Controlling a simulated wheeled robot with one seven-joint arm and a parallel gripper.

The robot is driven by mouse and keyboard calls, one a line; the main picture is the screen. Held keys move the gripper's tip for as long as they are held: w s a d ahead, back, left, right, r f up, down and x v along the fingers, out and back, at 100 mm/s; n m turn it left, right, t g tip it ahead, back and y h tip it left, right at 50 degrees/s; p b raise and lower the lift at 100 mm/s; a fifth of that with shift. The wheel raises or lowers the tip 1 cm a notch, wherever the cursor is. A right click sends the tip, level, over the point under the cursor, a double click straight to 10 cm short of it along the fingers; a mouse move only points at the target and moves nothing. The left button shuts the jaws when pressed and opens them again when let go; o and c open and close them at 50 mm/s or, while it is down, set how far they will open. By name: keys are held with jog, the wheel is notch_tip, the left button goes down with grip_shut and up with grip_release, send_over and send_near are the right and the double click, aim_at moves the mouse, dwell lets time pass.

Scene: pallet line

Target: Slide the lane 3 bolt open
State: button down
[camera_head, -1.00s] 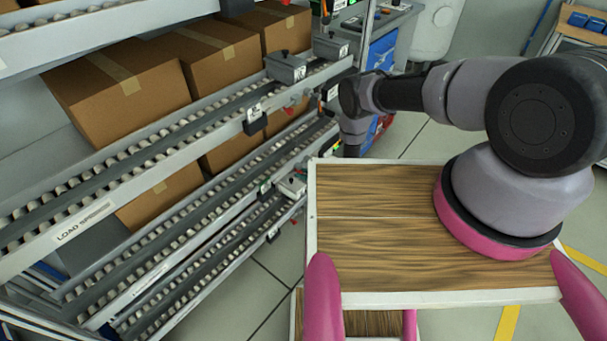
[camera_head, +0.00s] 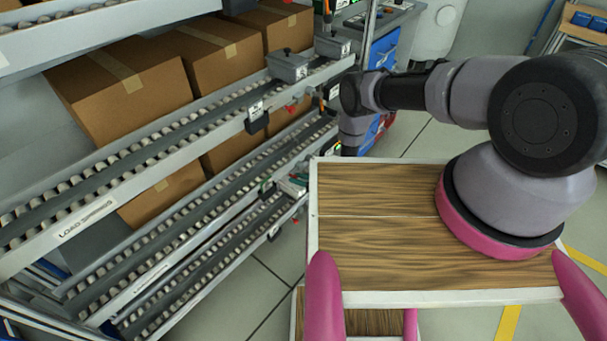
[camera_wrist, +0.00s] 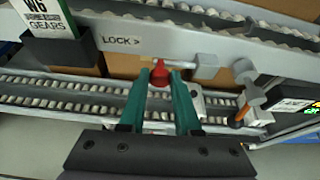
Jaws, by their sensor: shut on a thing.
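In the wrist view, a red knob (camera_wrist: 160,73) of the bolt sits on the pale rack rail, just right of the printed "LOCK >" label (camera_wrist: 121,41). A pale bolt rod (camera_wrist: 186,63) runs right from the knob toward a grey fitting. My gripper (camera_wrist: 160,76) has two green fingers, one on each side of the knob, and is shut on it. In the head view my arm reaches to the far end of the rack, where my fingers and the held knob cannot be made out. The lane number of this bolt is not readable.
The flow rack (camera_head: 165,165) has sloping roller lanes with cardboard boxes (camera_head: 120,85). Grey bins (camera_head: 288,66) stand on its upper rail.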

jog(key=shift+s+a, duration=0.2)
jog(key=shift+s, duration=0.05)
jog(key=c, duration=0.6)
grip_release()
jog(key=v, duration=1.1)
jog(key=shift+a, duration=0.1)
